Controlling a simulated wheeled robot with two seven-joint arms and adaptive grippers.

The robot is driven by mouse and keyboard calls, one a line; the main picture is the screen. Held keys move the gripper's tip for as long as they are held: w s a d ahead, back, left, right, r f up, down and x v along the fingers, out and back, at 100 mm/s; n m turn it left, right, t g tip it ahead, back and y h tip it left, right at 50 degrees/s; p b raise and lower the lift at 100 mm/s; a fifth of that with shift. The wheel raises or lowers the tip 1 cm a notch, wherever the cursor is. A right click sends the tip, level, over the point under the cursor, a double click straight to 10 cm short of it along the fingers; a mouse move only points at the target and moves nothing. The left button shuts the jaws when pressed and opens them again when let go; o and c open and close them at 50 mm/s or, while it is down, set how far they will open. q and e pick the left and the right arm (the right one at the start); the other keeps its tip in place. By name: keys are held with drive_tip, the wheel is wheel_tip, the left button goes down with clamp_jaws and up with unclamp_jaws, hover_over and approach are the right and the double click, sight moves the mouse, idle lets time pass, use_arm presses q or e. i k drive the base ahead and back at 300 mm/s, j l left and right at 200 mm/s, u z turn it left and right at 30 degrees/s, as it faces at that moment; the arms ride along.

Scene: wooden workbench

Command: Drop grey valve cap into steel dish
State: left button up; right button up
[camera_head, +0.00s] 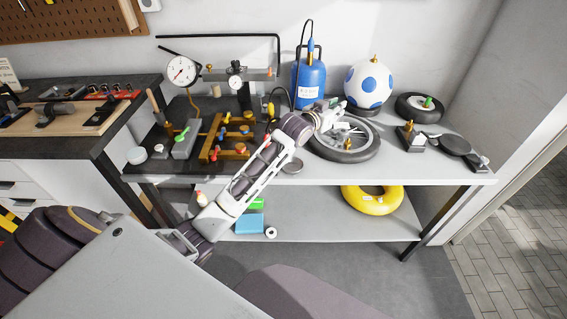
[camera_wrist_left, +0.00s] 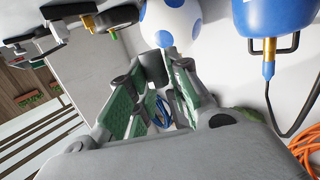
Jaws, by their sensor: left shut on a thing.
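My left gripper (camera_head: 336,122) is above the spoked wheel with a black tyre (camera_head: 346,153) on the workbench. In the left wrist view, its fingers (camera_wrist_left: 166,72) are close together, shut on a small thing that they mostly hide. I take it to be the grey valve cap, but its shape and colour cannot be made out. A small round grey dish, likely the steel dish (camera_head: 292,166), lies near the bench's front edge, left of the wheel and clear of the gripper. My right gripper is out of view.
A blue tank (camera_head: 308,80) and a blue-spotted white ball (camera_head: 369,84) stand behind the wheel. A wooden frame with coloured knobs (camera_head: 226,140) is at left. The front right strip is clear.

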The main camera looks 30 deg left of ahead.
sight(289, 168)
drive_tip(key=u, duration=0.9)
